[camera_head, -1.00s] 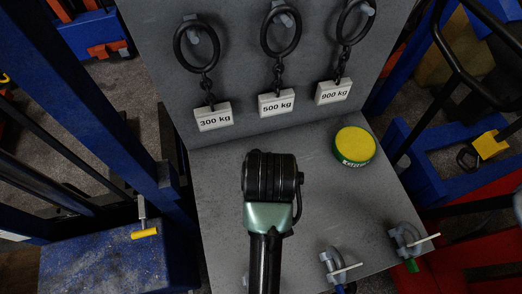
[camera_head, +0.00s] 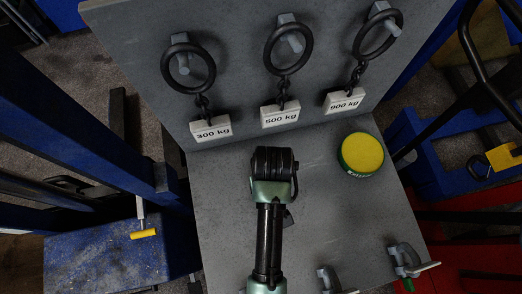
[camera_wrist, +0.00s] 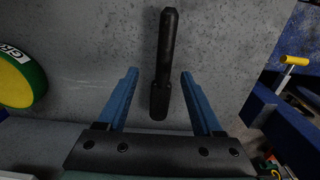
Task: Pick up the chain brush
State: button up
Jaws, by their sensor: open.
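The chain brush (camera_wrist: 167,45), a dark slender piece with a wider end, lies over the grey worktop in the wrist view. Its wider end is between the two blue fingers of my gripper (camera_wrist: 158,76), and its narrow end reaches out past the fingertips. There are visible gaps on both sides, and the fingers are open. I cannot tell the height gap between fingers and brush. In the head view my arm covers the gripper and most or all of the brush.
A round yellow and green tin (camera_head: 362,153) stands on the worktop (camera_head: 330,215). Chain rings with weight tags, such as the 500 kg tag (camera_head: 280,113), hang on the upright grey panel. Clamps (camera_head: 405,258) sit at the near edge. Blue lift frames (camera_head: 105,245) flank the worktop.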

jog(key=shift+w+f, duration=0.1)
jog(key=shift+f, duration=0.6)
jog(key=f, duration=0.3)
jog(key=shift+a+f+p, duration=0.35)
jog(key=shift+a+p, duration=0.05)
jog(key=shift+w+f, duration=0.1)
jog(key=shift+f, duration=0.6)
grip_shut()
